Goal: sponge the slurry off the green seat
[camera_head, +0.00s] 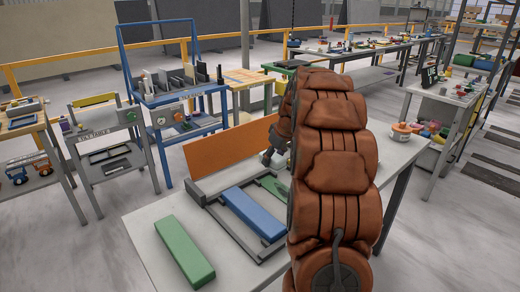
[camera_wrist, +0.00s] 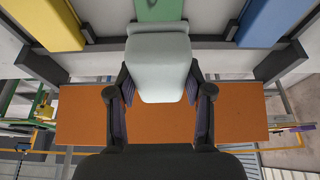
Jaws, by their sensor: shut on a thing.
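My gripper (camera_wrist: 160,88) is shut on a pale grey-white block with rounded edges (camera_wrist: 162,62), which looks like the sponge. One dark finger presses each side of it. In the head view my gripper (camera_head: 272,156) is small and partly hidden behind my padded arm, above the back of the frame. The green seat (camera_wrist: 158,9) lies just beyond the sponge in the wrist view, cut off by the top edge, with a lighter curved mark on it. In the head view the green seat (camera_head: 273,187) shows only partly beside my arm. Whether sponge and seat touch is unclear.
A blue strip (camera_head: 254,213) lies beside the green seat in a grey frame (camera_head: 222,222). A yellow strip (camera_wrist: 44,22) lies on the other side. An upright orange panel (camera_head: 225,150) stands behind. A loose green block (camera_head: 183,250) and an orange-white tub (camera_head: 401,132) sit on the table.

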